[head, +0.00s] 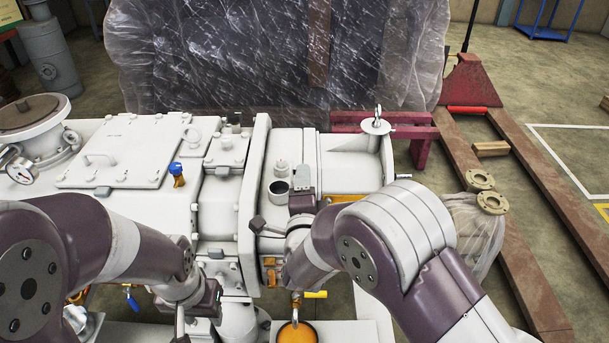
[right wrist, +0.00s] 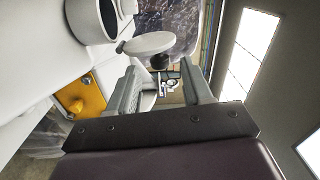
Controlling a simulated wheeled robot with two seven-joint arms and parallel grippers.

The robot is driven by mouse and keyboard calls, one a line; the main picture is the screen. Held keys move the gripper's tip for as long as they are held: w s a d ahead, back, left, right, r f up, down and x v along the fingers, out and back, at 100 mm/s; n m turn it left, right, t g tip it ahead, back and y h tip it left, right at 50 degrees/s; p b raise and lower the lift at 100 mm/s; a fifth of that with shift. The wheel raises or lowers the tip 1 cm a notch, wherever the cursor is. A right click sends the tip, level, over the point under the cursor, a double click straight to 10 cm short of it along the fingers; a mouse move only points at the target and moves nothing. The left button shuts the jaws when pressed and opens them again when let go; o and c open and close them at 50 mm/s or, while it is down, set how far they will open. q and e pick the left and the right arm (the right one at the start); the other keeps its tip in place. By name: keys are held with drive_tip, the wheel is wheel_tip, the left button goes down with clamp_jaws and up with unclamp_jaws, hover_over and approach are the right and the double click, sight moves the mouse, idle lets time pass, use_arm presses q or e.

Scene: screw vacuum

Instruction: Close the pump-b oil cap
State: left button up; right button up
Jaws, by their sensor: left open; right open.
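The pump-b oil filler (head: 278,189) is a short white cup with a dark open mouth on top of the white pump. It also shows in the right wrist view (right wrist: 92,22). The oil cap (head: 281,169) appears to be the small white disc standing open beside the mouth; it is seen in the right wrist view (right wrist: 150,44) too. My right gripper (head: 302,179) is open and empty just right of the filler, with the cap beyond its fingertips. I cannot tell whether they touch. My left gripper (head: 192,312) is open, low at the front; its fingers are partly hidden.
A lifting eye (head: 377,123) stands on the pump's right end. An orange round container (head: 297,334) is at the front. A red pallet jack (head: 470,85) stands at the back right.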

drive_tip(key=shift+w, duration=1.45)
clamp_jaws()
drive_tip(key=shift+a+r+n, duration=0.1)
drive_tip(key=shift+n, duration=0.2)
drive_tip(key=n, duration=0.1)
drive_tip(key=a+n, duration=0.1)
drive_tip(key=n, duration=0.1)
drive_tip(key=shift+a+r, duration=0.2)
drive_tip(key=shift+a, duration=0.05)
drive_tip(key=a+n, duration=0.1)
drive_tip(key=n, duration=0.1)
drive_tip(key=a+n+p, duration=0.1)
drive_tip(key=n, duration=0.3)
drive_tip(key=a+n+p, duration=0.1)
drive_tip(key=n, duration=0.1)
drive_tip(key=f+n, duration=0.1)
drive_tip(key=shift+a, duration=0.35)
drive_tip(key=shift+a+f+n+p, duration=0.2)
drive_tip(key=shift+n+p, duration=0.05)
drive_tip(key=shift+n, duration=0.45)
drive_tip(key=shift+a+f+n+p, duration=0.15)
drive_tip(key=shift+f+n+p, duration=0.05)
drive_tip(key=shift+n, duration=0.5)
drive_tip(key=shift+a+f+n+p, duration=0.2)
drive_tip(key=shift+n+p, duration=0.05)
drive_tip(key=shift+n, duration=0.45)
